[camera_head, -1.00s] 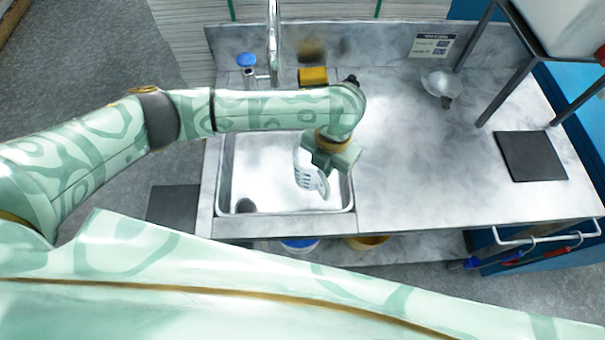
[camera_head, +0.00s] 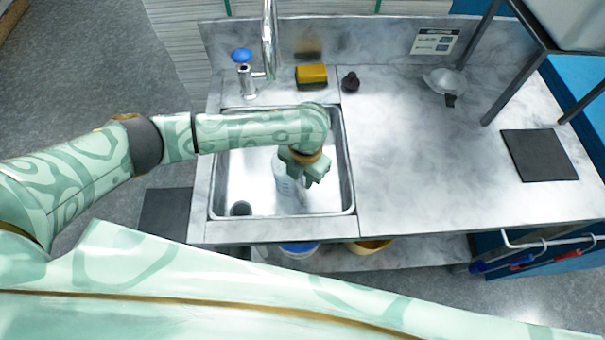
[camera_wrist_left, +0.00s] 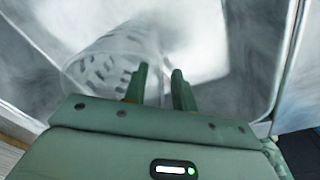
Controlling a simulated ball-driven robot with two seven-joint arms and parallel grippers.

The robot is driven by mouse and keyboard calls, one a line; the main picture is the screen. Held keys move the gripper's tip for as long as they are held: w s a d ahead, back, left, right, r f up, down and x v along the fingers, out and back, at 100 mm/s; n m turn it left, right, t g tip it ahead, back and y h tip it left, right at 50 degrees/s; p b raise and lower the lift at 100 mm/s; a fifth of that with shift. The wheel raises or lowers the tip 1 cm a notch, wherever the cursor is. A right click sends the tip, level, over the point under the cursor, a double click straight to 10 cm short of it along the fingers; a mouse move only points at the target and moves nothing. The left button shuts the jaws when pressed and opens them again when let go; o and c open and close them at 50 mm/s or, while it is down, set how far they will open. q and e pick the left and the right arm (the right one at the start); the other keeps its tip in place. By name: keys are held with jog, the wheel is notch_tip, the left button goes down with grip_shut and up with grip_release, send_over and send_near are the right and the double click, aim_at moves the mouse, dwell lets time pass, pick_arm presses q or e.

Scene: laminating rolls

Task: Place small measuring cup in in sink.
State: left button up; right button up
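The small measuring cup (camera_head: 283,172) is clear with dark markings. In the head view it is inside the sink (camera_head: 226,188), tilted, just left of my left gripper (camera_head: 308,181). In the left wrist view the cup (camera_wrist_left: 112,62) lies beyond and to the left of the fingers (camera_wrist_left: 160,84), which stand close together with a narrow gap at its edge. The left gripper appears shut on the cup's near side; the exact contact is hidden. Whether the cup touches the sink floor is unclear. My right gripper is not in view.
A tap (camera_head: 269,45) with a blue knob (camera_head: 241,56) stands behind the sink. A yellow sponge (camera_head: 311,75) and a small dark object (camera_head: 350,82) are on the back ledge. A clear scoop-like object (camera_head: 443,80) and a dark square mat (camera_head: 538,156) are on the right counter, otherwise clear.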

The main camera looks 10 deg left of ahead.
pick_arm(q)
notch_tip(320, 180, up, 12)
jog(key=p, duration=0.4)
jog(key=shift+w+d, duration=0.25)
